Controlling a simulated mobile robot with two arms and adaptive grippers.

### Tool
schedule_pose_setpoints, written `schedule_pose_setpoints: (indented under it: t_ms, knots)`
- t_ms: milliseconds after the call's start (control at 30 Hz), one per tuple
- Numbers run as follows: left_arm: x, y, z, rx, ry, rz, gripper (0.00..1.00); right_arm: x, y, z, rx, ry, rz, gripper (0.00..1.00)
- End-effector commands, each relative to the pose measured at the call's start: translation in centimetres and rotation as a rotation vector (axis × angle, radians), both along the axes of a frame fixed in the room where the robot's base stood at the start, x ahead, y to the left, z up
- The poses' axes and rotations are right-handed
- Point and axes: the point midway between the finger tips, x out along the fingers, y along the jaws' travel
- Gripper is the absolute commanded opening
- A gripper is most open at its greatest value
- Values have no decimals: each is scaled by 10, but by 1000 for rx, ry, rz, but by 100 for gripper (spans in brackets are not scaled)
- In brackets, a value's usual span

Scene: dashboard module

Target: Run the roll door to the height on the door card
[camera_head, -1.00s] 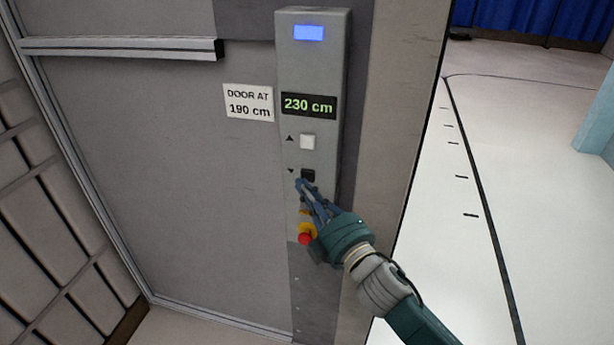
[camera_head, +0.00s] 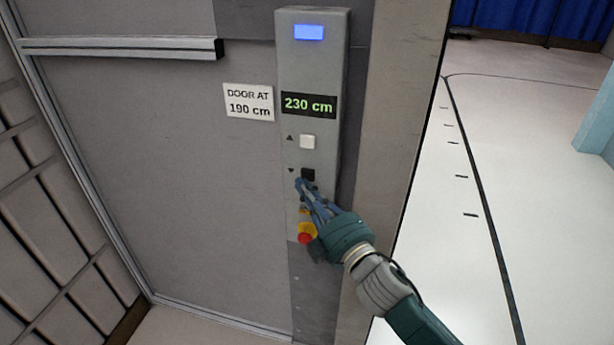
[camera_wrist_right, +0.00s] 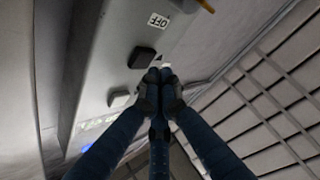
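The grey control box (camera_head: 313,65) stands on the wall in the head view. Its display (camera_head: 308,105) reads 230 cm. The white door card (camera_head: 248,102) to its left reads "DOOR AT 190 cm". A white button (camera_head: 307,142) has an up arrow beside it; the black button (camera_head: 308,174) below has a down arrow. My right gripper (camera_head: 300,184) has its fingertips together, just below and left of the black button. In the right wrist view the closed fingertips (camera_wrist_right: 160,75) are close to the black button (camera_wrist_right: 143,57); contact cannot be told. My left gripper is out of view.
A red stop button (camera_head: 305,238) on a yellow base sits under my right gripper. An OFF label (camera_wrist_right: 158,20) shows in the wrist view. A horizontal rail (camera_head: 120,48) crosses the wall at upper left. Open pale floor (camera_head: 540,200) lies to the right.

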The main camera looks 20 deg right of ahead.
Motion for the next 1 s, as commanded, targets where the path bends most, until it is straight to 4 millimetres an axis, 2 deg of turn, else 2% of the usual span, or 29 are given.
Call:
schedule_pose_setpoints:
  t_ms: [1000]
  knots:
    - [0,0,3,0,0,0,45,8,-5,0,0,0,0,0]
